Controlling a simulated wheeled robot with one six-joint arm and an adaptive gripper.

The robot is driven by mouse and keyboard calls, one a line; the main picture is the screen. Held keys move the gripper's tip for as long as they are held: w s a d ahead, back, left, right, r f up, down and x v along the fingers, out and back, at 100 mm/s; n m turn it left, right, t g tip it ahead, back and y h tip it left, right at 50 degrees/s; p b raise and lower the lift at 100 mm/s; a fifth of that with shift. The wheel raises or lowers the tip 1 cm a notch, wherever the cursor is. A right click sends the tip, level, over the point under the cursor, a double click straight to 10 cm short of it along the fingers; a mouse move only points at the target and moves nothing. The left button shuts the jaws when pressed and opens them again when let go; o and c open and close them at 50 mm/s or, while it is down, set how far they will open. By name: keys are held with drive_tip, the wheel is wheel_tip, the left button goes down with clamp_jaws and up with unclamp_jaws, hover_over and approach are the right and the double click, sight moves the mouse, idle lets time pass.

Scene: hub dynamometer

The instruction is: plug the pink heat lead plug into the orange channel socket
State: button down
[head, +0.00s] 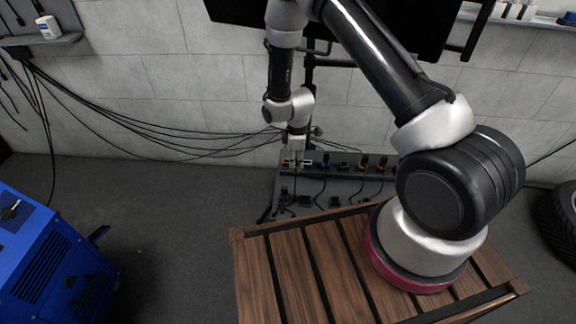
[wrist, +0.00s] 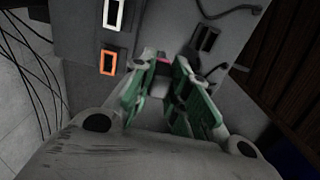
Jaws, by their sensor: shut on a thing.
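My gripper (wrist: 162,72) is shut on the pink heat lead plug (wrist: 163,57), of which only a small pink part shows between the green finger pads in the wrist view. The rest of the plug is hidden by the fingers. The orange channel socket (wrist: 108,62) is an orange-rimmed rectangle on the grey panel, just left of the fingertips and apart from the plug. In the head view my gripper (head: 297,160) is over the left end of the socket panel (head: 342,171); the plug cannot be made out clearly there.
A white-rimmed socket (wrist: 114,14) is above the orange one, and a dark socket (wrist: 205,40) is right of the fingers. Several coloured plugs with leads stand along the panel. Black cables (head: 160,135) run along the wall. A wooden slatted table (head: 290,270) is in front.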

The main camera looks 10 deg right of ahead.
drive_tip(key=shift+w+a, duration=0.3)
drive_tip(key=shift+a, duration=0.6)
drive_tip(key=shift+w+a, duration=0.25)
drive_tip(key=shift+a, duration=0.6)
drive_tip(key=w+d, duration=0.2)
drive_tip(key=w, duration=0.5)
drive_tip(key=shift+w+d, duration=0.2)
drive_tip(key=shift+d, duration=0.05)
drive_tip(key=shift+f, duration=0.4)
drive_tip(key=shift+f, duration=0.35)
